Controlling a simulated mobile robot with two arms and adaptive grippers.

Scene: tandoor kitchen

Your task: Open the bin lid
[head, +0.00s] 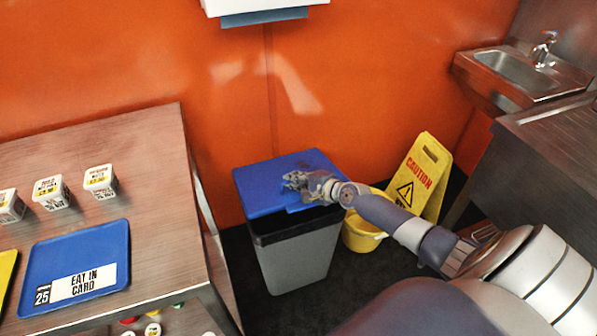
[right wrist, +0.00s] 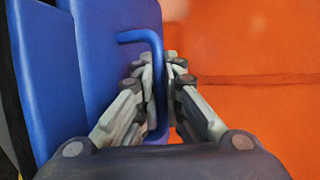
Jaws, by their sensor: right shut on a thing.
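The bin (head: 297,255) is grey with a black upper band and stands on the dark floor against the orange wall. Its blue lid (head: 258,186) lies across the top; I cannot tell for sure whether it is raised at all. My right gripper (head: 292,182) reaches in from the right, over the lid. In the right wrist view, the fingers (right wrist: 165,65) are shut on a bent blue handle (right wrist: 157,110) beside the blue lid panel (right wrist: 110,90). The fingers hide part of the handle. My left gripper is not in view.
A yellow bucket (head: 360,236) and a yellow caution sign (head: 424,172) stand close right of the bin. A steel table (head: 150,150) with a blue tray (head: 105,245) and tubs is left. A white dispenser (head: 240,6) hangs on the wall above. A sink (head: 515,70) is at the right.

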